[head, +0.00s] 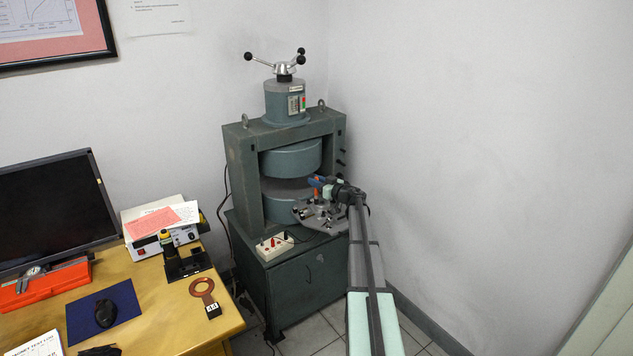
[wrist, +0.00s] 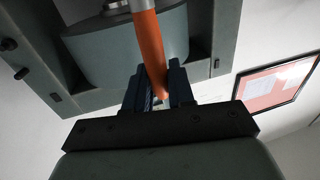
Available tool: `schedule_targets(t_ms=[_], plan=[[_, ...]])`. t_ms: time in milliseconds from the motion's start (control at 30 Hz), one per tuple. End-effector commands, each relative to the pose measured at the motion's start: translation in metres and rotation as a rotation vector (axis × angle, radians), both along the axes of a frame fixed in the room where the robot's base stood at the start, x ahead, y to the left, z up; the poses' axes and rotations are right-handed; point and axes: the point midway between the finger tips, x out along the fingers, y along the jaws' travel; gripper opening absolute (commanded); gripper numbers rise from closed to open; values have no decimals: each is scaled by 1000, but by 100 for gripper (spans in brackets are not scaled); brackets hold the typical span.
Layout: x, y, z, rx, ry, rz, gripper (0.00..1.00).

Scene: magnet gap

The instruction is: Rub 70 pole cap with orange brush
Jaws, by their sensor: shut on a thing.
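An orange brush (wrist: 149,45) is in my gripper (wrist: 160,92); its orange handle stands between the two dark fingers, and a grey metal part shows at its upper end in the wrist view. In the head view, my gripper (head: 316,182) is at the right front of the magnet gap, with a bit of the orange brush (head: 317,193) below the fingers. A grey stand (head: 320,216) with several small metal pieces is just beneath it. I cannot tell whether the brush touches the stand. I cannot make out a label 70 on any pole cap.
The green-grey magnet (head: 240,170) frames an upper coil (head: 291,160) and a lower coil (head: 283,208). A switch box (head: 274,246) sits at the cabinet's front edge. The wooden desk (head: 165,300) at left holds a monitor (head: 52,205) and a copper ring paddle (head: 202,287).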

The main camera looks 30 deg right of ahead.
Motion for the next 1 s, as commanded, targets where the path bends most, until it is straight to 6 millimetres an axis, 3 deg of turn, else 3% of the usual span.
schedule_targets(t_ms=[367, 1000], plan=[[0, -2, -3, 0, 0, 0, 0], [0, -34, -1, 0, 0, 0, 0]])
